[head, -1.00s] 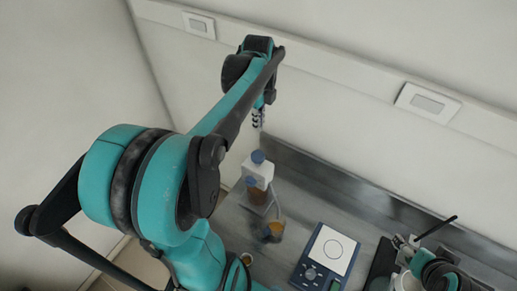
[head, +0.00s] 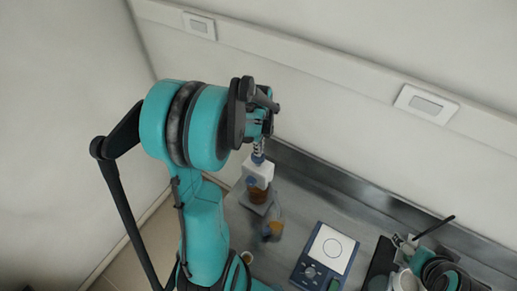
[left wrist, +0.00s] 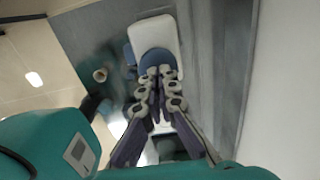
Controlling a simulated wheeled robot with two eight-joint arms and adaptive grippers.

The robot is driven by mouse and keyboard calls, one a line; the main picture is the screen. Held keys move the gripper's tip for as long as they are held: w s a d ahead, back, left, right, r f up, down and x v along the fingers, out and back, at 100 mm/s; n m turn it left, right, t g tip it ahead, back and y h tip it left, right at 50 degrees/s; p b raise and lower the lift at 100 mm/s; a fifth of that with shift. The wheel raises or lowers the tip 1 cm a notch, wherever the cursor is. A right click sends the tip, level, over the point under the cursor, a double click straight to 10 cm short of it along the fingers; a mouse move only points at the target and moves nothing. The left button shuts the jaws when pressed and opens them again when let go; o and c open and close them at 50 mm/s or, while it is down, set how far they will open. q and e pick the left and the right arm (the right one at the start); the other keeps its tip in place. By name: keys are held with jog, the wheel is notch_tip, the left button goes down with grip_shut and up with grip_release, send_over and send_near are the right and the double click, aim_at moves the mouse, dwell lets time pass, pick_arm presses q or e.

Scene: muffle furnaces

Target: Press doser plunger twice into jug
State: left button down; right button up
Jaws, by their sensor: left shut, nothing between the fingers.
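The doser (head: 258,178) is a bottle of brown liquid with a white top and a blue plunger (head: 257,158). It stands upright at the back left of the bench. The jug (head: 272,228), clear with amber liquid in it, stands just in front of it. My left gripper (head: 258,150) is shut and empty, pointing down, with its fingertips at the plunger top. In the left wrist view the fingertips (left wrist: 158,72) overlap the round blue plunger (left wrist: 157,62); I cannot tell whether they touch. The fingers hide part of the doser there. My right gripper is not visible.
A blue balance (head: 325,255) with a white plate stands right of the jug. A small cup (head: 247,257) sits near the front left. A white container (head: 405,281) and dark equipment crowd the right corner. The wall (head: 330,100) is close behind the doser.

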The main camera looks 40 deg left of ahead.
aim_at(258, 162)
pick_arm(q)
notch_tip(258, 162, down, 4)
jog(key=b, duration=0.4)
jog(key=shift+s+d+r, duration=0.1)
jog(key=shift+r, duration=0.05)
dwell(0.7)
